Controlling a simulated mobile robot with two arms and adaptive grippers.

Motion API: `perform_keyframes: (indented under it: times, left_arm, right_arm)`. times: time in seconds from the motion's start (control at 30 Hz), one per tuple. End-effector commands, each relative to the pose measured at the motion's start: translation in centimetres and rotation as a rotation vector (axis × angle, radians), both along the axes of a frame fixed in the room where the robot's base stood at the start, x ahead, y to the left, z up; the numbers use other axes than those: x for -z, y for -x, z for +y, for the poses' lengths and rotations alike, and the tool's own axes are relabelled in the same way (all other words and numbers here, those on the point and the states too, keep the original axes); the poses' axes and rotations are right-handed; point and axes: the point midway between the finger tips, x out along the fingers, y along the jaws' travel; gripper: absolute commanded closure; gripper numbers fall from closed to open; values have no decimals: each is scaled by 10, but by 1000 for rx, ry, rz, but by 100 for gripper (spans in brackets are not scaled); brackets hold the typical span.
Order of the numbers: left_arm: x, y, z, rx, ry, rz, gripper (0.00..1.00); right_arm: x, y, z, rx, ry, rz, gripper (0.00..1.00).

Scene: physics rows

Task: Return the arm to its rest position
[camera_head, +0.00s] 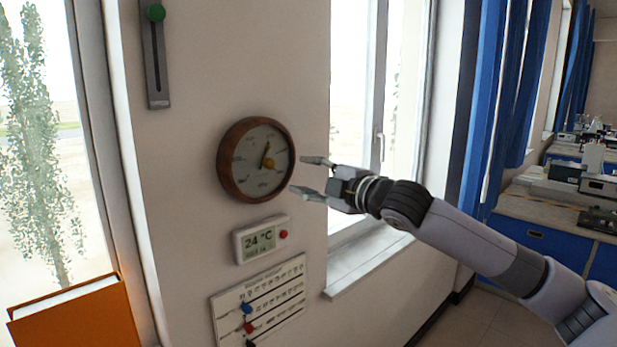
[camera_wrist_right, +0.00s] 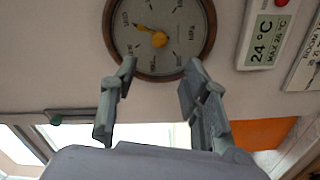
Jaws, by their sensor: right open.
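My right arm comes in from the lower right in the head view. Its right gripper (camera_head: 309,176) is open and empty, just right of a round wooden-rimmed dial (camera_head: 240,177) on the wall. The dial has a pale face with a yellow knob and pointer (camera_head: 268,163). In the right wrist view the open fingers of the gripper (camera_wrist_right: 152,100) stand in front of the lower part of the dial (camera_wrist_right: 185,35), with nothing between them. I cannot tell whether a fingertip touches the rim. My left gripper is not in view.
A thermometer display (camera_head: 262,239) and a chart with coloured markers (camera_head: 258,303) hang below the dial. A slider with a green knob (camera_head: 155,50) is above left. Windows flank the wall piece. An orange book-like object (camera_head: 75,318) is lower left. Blue curtains and benches stand right.

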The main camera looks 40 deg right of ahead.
Motion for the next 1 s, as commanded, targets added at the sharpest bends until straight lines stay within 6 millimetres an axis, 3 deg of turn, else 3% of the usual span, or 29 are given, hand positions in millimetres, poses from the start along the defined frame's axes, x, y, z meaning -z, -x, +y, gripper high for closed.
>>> perform_keyframes:
  times: [0.47,0.57,0.67,0.77,0.9,1.0]
  left_arm:
    - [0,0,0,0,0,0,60]
    - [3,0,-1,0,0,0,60]
    - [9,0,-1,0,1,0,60]
    - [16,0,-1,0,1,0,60]
    - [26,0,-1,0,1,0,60]
    - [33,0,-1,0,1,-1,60]
  right_arm:
    - [1,0,-1,1,-1,0,58]
    - [13,-4,-10,17,-25,10,58]
    - [49,-14,-35,62,-91,37,58]
    - [107,-25,-71,132,-184,80,58]
    - [207,-30,-115,240,-312,156,58]
    - [281,-26,-137,312,-388,218,58]
